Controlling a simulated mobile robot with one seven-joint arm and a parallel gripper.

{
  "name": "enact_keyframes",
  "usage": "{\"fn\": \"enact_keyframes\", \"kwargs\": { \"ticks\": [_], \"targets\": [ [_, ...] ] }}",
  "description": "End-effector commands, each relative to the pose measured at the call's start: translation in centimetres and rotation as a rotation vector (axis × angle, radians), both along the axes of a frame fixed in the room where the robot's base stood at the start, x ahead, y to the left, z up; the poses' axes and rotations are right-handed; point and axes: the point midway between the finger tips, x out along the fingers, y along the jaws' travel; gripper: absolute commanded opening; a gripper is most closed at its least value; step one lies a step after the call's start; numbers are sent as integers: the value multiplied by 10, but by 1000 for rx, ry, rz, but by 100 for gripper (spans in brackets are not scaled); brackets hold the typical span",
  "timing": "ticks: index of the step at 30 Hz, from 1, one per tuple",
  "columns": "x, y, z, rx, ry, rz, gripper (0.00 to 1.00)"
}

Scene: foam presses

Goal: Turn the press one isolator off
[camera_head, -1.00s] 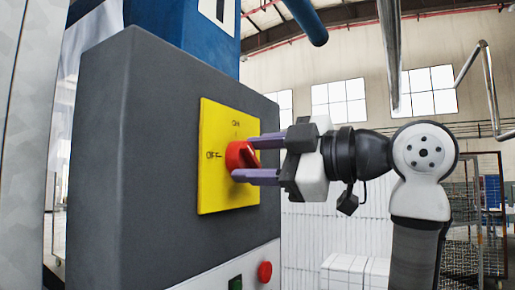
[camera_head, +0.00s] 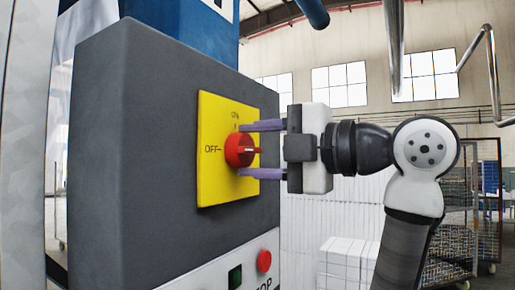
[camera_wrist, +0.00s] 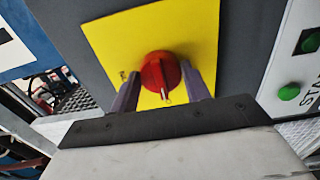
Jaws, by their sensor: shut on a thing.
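The press isolator is a red rotary knob (camera_head: 236,148) on a yellow plate (camera_head: 213,180), marked OFF at the left and ON at the top. The knob's grip bar lies about level, in line with the OFF mark. My gripper (camera_head: 246,150) has its purple fingers at the knob, one above and one below, and is shut on it. In the wrist view the knob (camera_wrist: 158,70) sits between the two fingers, with a pale mark on its near end. The wrist view shows the yellow plate (camera_wrist: 112,40) behind it.
The plate is on a dark grey cabinet (camera_head: 150,130). Below it are a green button (camera_head: 235,277) and a red button (camera_head: 264,261). A metal pipe (camera_head: 393,45) hangs above my arm. Mesh racks (camera_head: 455,240) stand behind at the right.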

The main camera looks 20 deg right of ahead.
Motion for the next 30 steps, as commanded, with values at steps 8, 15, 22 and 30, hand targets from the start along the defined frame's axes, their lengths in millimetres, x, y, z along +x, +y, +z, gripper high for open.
{"fn": "enact_keyframes", "kwargs": {
  "ticks": [8, 15, 22, 30],
  "targets": [
    [0, 0, 0, -10, -8, 1, 24],
    [0, 0, 0, -10, -8, 1, 51],
    [0, 0, 0, -9, -7, 1, 68],
    [-4, -3, -1, -8, -8, -1, 68]
  ]
}}
